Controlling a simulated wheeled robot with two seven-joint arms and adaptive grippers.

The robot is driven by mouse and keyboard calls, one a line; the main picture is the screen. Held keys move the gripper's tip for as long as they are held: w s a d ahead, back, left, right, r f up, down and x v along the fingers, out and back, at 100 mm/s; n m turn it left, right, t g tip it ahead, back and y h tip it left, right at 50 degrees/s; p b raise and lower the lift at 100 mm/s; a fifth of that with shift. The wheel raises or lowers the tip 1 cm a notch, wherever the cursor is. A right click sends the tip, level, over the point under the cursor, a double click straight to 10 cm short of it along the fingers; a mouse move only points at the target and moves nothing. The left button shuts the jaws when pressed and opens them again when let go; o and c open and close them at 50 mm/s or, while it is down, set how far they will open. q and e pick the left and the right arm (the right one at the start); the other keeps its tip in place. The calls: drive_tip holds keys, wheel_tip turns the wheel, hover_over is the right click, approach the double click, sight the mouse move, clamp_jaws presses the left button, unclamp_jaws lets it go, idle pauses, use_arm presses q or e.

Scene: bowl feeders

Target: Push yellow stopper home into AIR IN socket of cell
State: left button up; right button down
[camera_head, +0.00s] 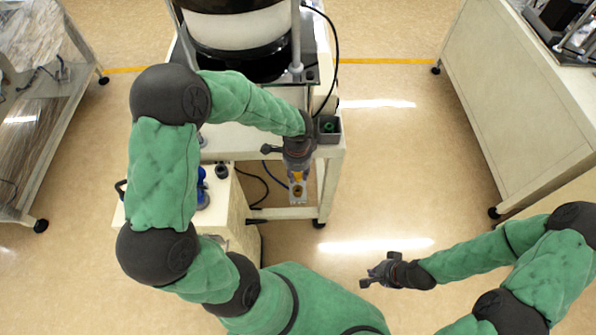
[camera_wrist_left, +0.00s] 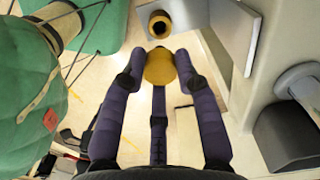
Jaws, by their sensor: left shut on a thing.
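The yellow stopper (camera_wrist_left: 159,67) is a rounded yellow piece between the fingertips of my left gripper (camera_wrist_left: 160,75), which is shut on it. In the head view the left gripper (camera_head: 298,168) points down over the pale metal piece with a hole (camera_head: 298,192), beside the bowl feeder's stand. In the left wrist view a yellow-rimmed round opening (camera_wrist_left: 159,24) lies just beyond the stopper, apart from it in the picture. No AIR IN label is readable, and I cannot tell for sure that this opening is the socket. My right gripper (camera_head: 381,274) hangs empty over the floor; its jaw opening is unclear.
The bowl feeder (camera_head: 240,30) stands on a white table (camera_head: 255,140) behind the left gripper. A cream box (camera_head: 233,215) is at left. A cabinet (camera_head: 520,110) stands right; floor between is clear.

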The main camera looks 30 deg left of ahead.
use_arm(q)
wheel_tip(320, 180, down, 3)
drive_tip(key=shift+f+b, duration=0.2)
drive_tip(key=shift+b, duration=1.05)
drive_tip(key=shift+f+b, duration=0.5)
drive_tip(key=shift+f, duration=0.3)
drive_tip(key=shift+f, duration=0.2)
idle(0.3)
drive_tip(key=shift+f+b, duration=0.85)
drive_tip(key=shift+f, duration=0.4)
idle(0.8)
drive_tip(key=o, duration=1.2)
drive_tip(key=shift+r, duration=0.1)
